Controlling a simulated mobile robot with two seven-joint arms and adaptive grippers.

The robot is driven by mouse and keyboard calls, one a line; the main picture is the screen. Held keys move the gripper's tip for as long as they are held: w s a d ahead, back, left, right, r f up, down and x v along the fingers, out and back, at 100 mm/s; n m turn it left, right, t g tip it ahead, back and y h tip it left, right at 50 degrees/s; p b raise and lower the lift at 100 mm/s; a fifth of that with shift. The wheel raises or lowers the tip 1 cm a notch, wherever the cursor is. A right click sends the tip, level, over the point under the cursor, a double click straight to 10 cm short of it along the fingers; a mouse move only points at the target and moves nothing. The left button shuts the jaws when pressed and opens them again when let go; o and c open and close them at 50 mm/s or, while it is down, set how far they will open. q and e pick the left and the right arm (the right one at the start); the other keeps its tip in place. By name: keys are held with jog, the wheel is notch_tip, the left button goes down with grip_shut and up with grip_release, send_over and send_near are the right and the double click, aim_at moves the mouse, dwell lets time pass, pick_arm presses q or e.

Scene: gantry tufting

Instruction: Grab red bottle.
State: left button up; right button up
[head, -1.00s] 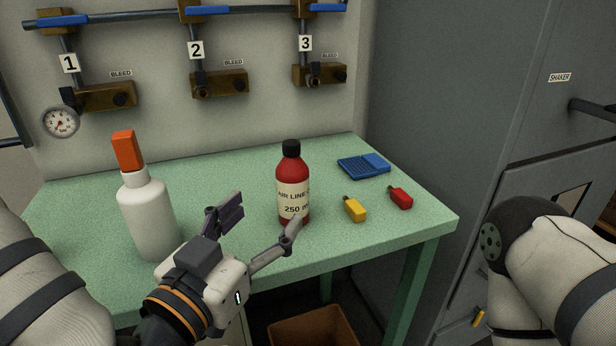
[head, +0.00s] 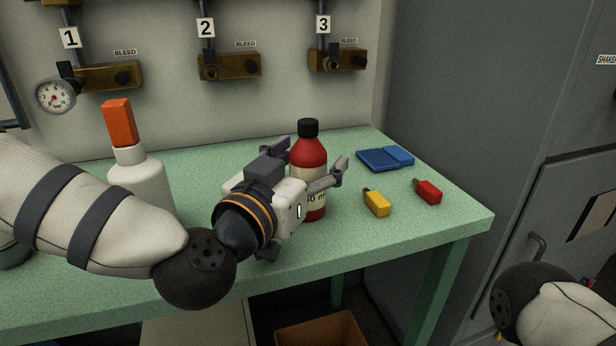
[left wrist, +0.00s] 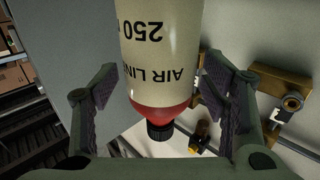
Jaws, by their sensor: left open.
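The red bottle (head: 309,152) with a black cap and a cream label stands upright on the green table (head: 440,208). My left gripper (head: 308,164) is open, with one finger on each side of the bottle. The gripper body hides part of the bottle's lower left in the head view. In the left wrist view the bottle (left wrist: 160,52) appears upside down between the two open fingers (left wrist: 150,95), with gaps on both sides. My right gripper is not in view; only part of my right arm shows at the lower right.
A white bottle with an orange top (head: 140,185) stands left of my gripper, partly behind my left arm. A yellow tag (head: 377,203), a red tag (head: 428,191) and a blue tray-like item (head: 385,158) lie to the right. A wall panel with valves (head: 230,67) rises behind.

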pick_arm(q)
jog(key=c, duration=1.5)
jog(key=shift+r, duration=0.1)
